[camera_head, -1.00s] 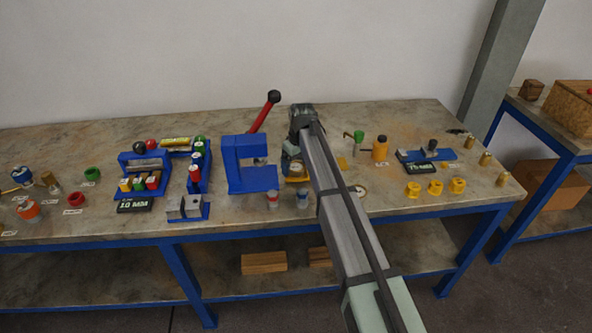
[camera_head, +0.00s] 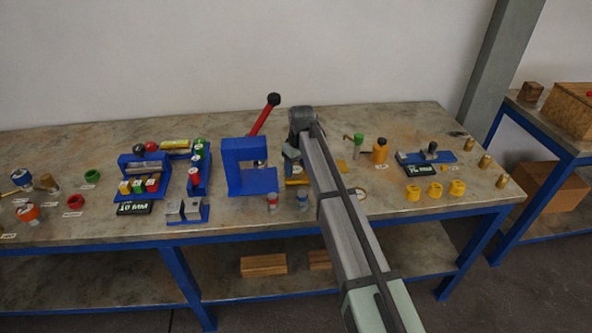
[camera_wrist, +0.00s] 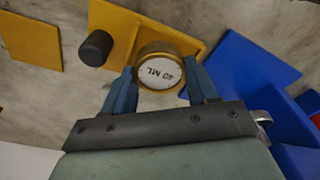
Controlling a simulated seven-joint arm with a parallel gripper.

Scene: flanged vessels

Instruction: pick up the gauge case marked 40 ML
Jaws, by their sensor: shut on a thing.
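The gauge case marked 40 ML (camera_wrist: 160,69) is a short round brass-rimmed case with a white face, seen in the wrist view. My gripper (camera_wrist: 162,85) is shut on it, with one blue finger on each side. A yellow plate (camera_wrist: 186,42) with a black knob (camera_wrist: 96,47) lies behind the case; I cannot tell whether the case still touches the plate. In the head view my gripper end (camera_head: 293,152) is over the yellow plate (camera_head: 296,182), and my arm hides the case.
A blue C-shaped frame (camera_head: 243,177) stands just left of my gripper, with a red lever (camera_head: 264,114) behind it. Two small capped pieces (camera_head: 272,201) stand in front. An orange-yellow bottle (camera_head: 380,150) and a blue fixture (camera_head: 440,156) are to the right.

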